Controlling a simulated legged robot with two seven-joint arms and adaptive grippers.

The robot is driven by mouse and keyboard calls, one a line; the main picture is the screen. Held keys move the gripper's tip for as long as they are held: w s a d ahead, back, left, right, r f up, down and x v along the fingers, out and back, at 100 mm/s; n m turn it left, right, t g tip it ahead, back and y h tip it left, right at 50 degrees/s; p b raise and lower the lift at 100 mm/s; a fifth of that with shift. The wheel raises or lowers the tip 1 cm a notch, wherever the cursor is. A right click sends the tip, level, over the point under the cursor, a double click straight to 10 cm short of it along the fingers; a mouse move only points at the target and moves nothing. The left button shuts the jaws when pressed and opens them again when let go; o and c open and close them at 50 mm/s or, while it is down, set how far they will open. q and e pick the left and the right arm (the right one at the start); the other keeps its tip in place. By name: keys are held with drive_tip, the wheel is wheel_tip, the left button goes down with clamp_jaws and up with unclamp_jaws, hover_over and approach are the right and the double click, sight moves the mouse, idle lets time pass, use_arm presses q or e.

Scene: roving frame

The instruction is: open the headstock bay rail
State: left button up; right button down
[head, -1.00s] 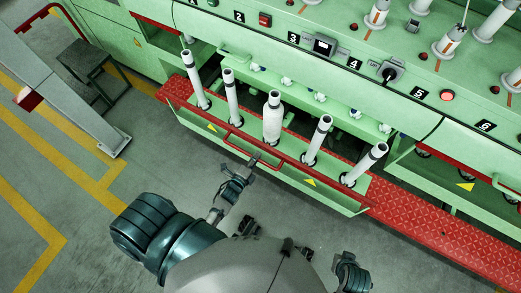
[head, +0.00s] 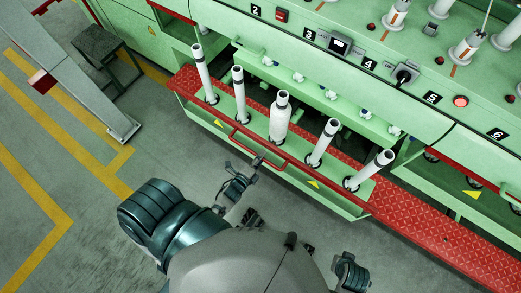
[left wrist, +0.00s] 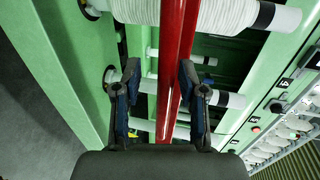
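The headstock bay rail is a long green rail (head: 328,196) low on the green machine, with a row of white spindles (head: 281,118) on it. A red bar handle (head: 242,143) runs along its front. My left gripper (head: 257,162) is at the handle's front, near its middle. In the left wrist view the red handle (left wrist: 177,48) runs between the two fingers of my left gripper (left wrist: 160,78). The fingers stand apart, with gaps beside the bar, so the gripper is open around it.
A red tread-plate ledge (head: 430,236) runs along the machine's base. A control panel with numbered labels and a dark switch (head: 404,74) is above. A dark stool (head: 98,43) and a grey post (head: 85,92) stand at the left. The floor at the lower left is clear.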

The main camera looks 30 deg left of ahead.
use_arm(q)
drive_tip(key=shift+r, duration=0.1)
drive_tip(key=v, duration=1.1)
drive_tip(key=shift+s, duration=0.4)
